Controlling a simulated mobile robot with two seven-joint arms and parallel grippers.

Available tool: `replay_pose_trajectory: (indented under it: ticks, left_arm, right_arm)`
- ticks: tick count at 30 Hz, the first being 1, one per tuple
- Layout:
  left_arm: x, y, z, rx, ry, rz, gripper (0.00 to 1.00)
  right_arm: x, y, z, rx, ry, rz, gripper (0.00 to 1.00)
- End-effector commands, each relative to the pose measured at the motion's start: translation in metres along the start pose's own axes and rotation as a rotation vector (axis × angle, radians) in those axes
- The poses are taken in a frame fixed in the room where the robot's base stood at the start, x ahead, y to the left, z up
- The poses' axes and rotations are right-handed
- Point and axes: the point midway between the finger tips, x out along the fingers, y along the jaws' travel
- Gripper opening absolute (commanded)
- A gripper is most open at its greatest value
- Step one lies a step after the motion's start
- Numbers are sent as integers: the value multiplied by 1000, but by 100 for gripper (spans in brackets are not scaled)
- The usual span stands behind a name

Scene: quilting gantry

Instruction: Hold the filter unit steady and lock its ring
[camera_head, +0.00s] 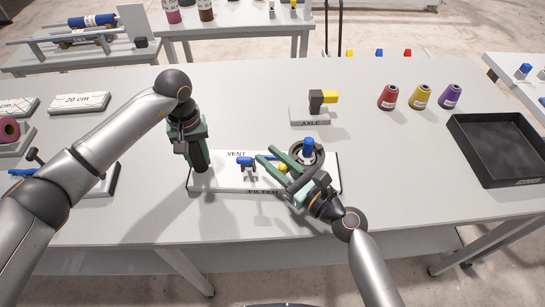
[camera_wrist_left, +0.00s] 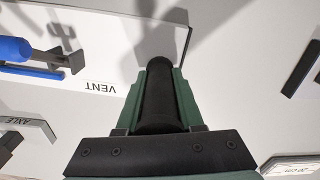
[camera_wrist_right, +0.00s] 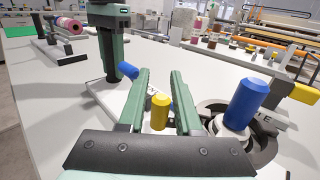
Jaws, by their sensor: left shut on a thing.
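The filter unit's white base board (camera_head: 222,183) lies near the table's front edge, marked VENT and FILTER. At its right end stands a dark ring (camera_head: 319,159) with a blue upright knob (camera_head: 308,147); the ring also shows in the right wrist view (camera_wrist_right: 262,150). A yellow peg (camera_head: 283,167) and a blue-handled valve (camera_head: 245,161) are left of the ring. My left gripper (camera_head: 199,165) points down at the board's left end, shut on a black upright cylinder (camera_wrist_left: 160,95). My right gripper (camera_head: 265,153) is open, with the yellow peg (camera_wrist_right: 160,112) visible in the gap between its fingers.
An AXLE stand (camera_head: 310,116) with a yellow-tipped part is behind the board. Red, yellow and purple spools (camera_head: 422,97) and an empty black tray (camera_head: 500,150) are at the right. Labelled blocks (camera_head: 80,102) lie at the left. The table between is clear.

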Motion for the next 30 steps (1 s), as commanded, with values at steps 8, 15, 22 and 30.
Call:
replay_pose_trajectory:
  ticks: [8, 15, 22, 30]
  left_arm:
    - [7, 0, 3, 2, -8, -4, 0]
    - [7, 0, 3, 2, -8, -4, 0]
    - [7, 0, 3, 1, -8, -4, 0]
    - [7, 0, 3, 1, -8, -4, 0]
  right_arm:
    - [0, 0, -1, 0, 0, 1, 0]
    - [0, 1, -1, 0, 0, 2, 0]
    - [0, 1, -1, 0, 0, 3, 0]
    - [0, 1, -1, 1, 1, 4, 0]
